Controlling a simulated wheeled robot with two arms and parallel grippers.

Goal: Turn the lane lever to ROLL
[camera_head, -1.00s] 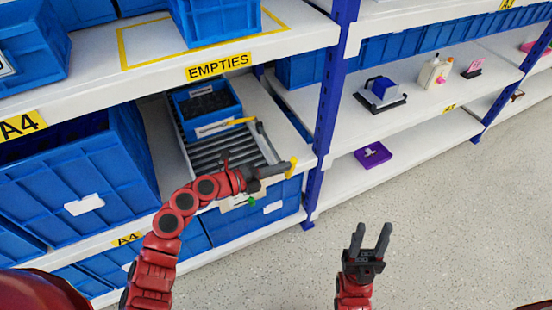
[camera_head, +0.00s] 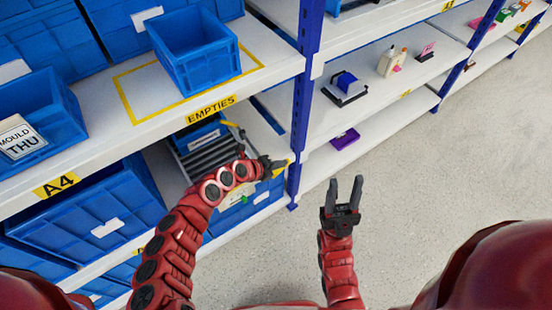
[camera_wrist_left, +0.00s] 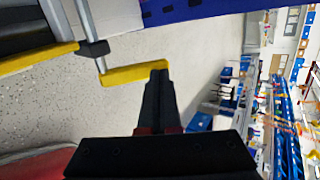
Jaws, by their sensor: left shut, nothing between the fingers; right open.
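The lane lever's yellow handle (camera_head: 281,163) is at the front right corner of the roller lane (camera_head: 208,155), on the middle shelf. In the left wrist view the yellow handle (camera_wrist_left: 135,73) lies nearly level, next to a grey rod with a black block. My left gripper (camera_head: 272,167) is shut and empty beside the handle. Its fingertips (camera_wrist_left: 160,72) overlap the handle's right end; whether they touch cannot be told. My arm hides part of the lane, and no ROLL mark is readable. My right gripper (camera_head: 343,188) is open and empty over the floor.
A blue crate (camera_head: 201,135) stands at the back of the lane. The blue rack post (camera_head: 304,105) is just right of the lever. An empty blue bin (camera_head: 196,70) stands on the shelf above, over the EMPTIES label (camera_head: 211,108). The floor (camera_head: 420,210) to the right is clear.

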